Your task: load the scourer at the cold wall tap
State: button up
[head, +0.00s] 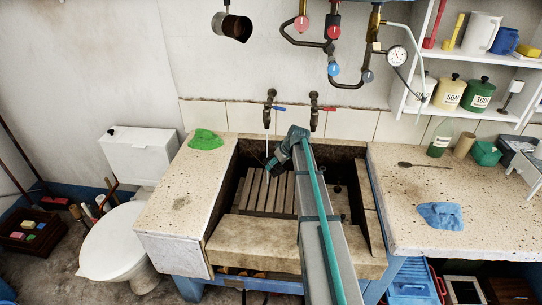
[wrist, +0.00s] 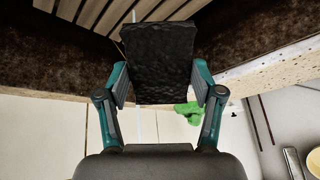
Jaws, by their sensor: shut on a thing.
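My gripper (head: 275,160) is inside the stone trough (head: 255,228), below the cold wall tap (head: 269,102) with the blue lever. In the wrist view my gripper (wrist: 158,86) is shut on the scourer (wrist: 153,55), a black, rough block held between both fingers. In the head view the scourer is mostly hidden by my gripper. A thin white water stream (head: 267,138) falls from the cold tap. In the wrist view the stream (wrist: 139,122) shows on both sides of the scourer and passes behind it; I cannot tell whether it touches.
A second tap (head: 314,106) with a red lever is to the right. Wooden slats (head: 268,193) lie in the trough. A green cloth (head: 206,139) lies on the left ledge, a blue cloth (head: 441,215) on the right counter. Pipes with a gauge (head: 397,55) hang above.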

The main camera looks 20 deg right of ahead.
jog(key=s+a+r, duration=0.1)
jog(key=s+r, duration=0.3)
jog(key=s, duration=0.1)
jog(key=shift+p, duration=0.45)
jog(key=shift+w+a, duration=0.1)
dwell(0.5)
